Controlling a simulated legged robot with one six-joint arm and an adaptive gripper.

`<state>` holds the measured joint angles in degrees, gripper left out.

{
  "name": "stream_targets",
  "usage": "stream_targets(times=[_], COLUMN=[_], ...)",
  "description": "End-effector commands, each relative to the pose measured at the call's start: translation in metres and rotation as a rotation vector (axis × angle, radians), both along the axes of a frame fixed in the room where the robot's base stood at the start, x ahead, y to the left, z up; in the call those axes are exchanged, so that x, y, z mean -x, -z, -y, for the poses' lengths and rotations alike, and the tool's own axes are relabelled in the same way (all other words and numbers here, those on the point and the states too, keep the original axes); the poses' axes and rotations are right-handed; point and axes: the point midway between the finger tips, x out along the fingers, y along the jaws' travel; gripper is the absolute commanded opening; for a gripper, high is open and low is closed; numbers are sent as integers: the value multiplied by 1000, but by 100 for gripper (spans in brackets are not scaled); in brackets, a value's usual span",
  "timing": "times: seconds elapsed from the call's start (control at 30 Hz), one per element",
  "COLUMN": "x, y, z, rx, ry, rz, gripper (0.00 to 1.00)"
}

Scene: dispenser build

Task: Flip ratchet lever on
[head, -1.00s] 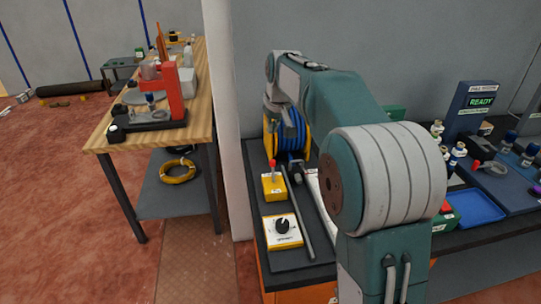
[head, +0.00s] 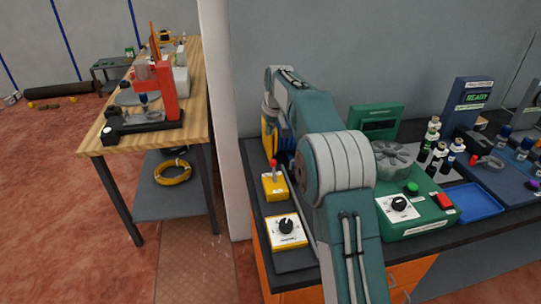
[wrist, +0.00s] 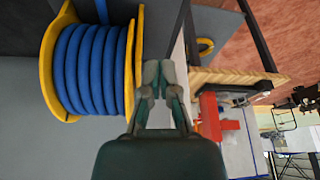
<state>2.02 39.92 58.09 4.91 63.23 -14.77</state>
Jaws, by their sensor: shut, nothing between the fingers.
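A yellow box with a red-tipped upright lever (head: 273,174) stands on the dark bench in the head view. I cannot read its label, so I cannot tell if this is the ratchet lever. A spool of blue hose with yellow flanges (wrist: 92,65) fills the left of the wrist view. In the head view it is mostly hidden behind my arm. My gripper (wrist: 161,78) is shut and empty, just right of the spool's flange in the wrist view. I cannot tell if it touches.
A yellow box with a black dial (head: 286,228) is at the bench's front left. A green machine with a dial (head: 400,206), a blue tray (head: 478,203) and several bottles stand to the right. A wooden table (head: 195,95) with a red press (head: 168,92) is beyond the wall edge.

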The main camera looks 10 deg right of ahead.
Motion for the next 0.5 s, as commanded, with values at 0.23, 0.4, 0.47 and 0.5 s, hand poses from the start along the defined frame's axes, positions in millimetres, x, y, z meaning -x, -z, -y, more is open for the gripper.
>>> stream_targets(times=[0.23, 0.4, 0.47, 0.5], x=[-7, -17, -20, -23], y=[23, 52, 62, 68], z=[-3, -5, -6, -6], rx=[0, 1, 0, 1], ry=[-1, -1, -1, -1], rz=[-5, -3, -4, -2], gripper=[0, 0, 0, 0])
